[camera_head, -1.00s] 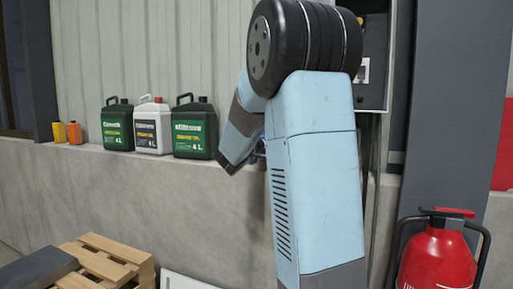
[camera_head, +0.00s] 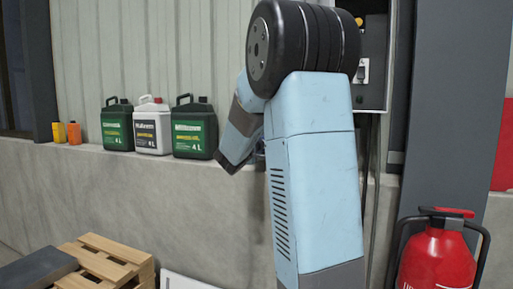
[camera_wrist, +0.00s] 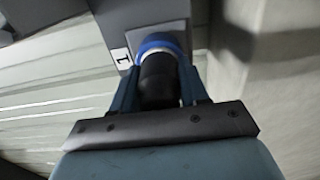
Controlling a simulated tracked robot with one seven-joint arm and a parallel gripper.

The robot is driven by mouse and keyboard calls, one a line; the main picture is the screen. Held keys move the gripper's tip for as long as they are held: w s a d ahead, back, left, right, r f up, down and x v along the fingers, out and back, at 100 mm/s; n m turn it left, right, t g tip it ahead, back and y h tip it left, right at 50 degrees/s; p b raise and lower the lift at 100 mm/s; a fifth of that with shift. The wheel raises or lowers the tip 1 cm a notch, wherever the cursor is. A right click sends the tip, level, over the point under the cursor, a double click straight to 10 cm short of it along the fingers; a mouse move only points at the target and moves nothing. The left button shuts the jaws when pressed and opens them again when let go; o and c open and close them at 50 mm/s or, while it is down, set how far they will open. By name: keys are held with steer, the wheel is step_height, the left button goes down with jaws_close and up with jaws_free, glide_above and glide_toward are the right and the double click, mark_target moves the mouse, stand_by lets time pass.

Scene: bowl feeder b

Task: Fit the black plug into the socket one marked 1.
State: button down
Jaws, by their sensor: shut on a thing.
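In the wrist view the black plug (camera_wrist: 158,80) is between the two blue fingers of my gripper (camera_wrist: 160,74), which is shut on it. A blue ring (camera_wrist: 160,42) lies at the plug's far end, against a grey box (camera_wrist: 120,24). A white label marked 1 (camera_wrist: 122,58) is just left of the ring, on the side of socket one. The plug's front end is hidden at the ring, so I cannot tell how deep it sits. In the head view my arm hides the plug and the socket.
Green and white canisters (camera_head: 153,127) stand on the wall ledge, left of my arm. A dark cabinet (camera_head: 372,92) is behind my arm. A red extinguisher (camera_head: 437,262) stands at the lower right. Wooden pallets (camera_head: 107,263) lie at the lower left.

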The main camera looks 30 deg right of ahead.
steer(key=shift+c, duration=2.4)
jaws_free()
steer(key=v, duration=1.4)
steer(key=s+d+f+m+g+y, duration=0.25)
steer(key=s+m+g, duration=0.2)
steer(key=s, duration=0.55)
steer(key=s+a+f+m+g+y, duration=0.1)
steer(key=s+a+f+y, duration=0.2)
steer(key=s, duration=0.4)
steer(key=s+a+f+m+g+y, duration=0.1)
steer(key=s+a+f+y, duration=0.2)
steer(key=s, duration=0.4)
steer(key=a+y, duration=0.1)
steer(key=a, duration=0.1)
steer(key=shift+a+f, duration=0.25)
steer(key=shift+f, duration=0.15)
steer(key=s+a+y, duration=0.1)
steer(key=a, duration=0.1)
steer(key=s+a+y, duration=0.1)
steer(key=a+y, duration=0.1)
steer(key=a, duration=0.1)
steer(key=s+a+m+t+y, duration=0.1)
steer(key=s+a, duration=0.1)
steer(key=a, duration=0.1)
steer(key=shift+s+f+y, duration=0.1)
steer(key=shift+f+y, duration=0.1)
steer(key=shift+y, duration=0.15)
steer(key=shift+c, duration=0.3)
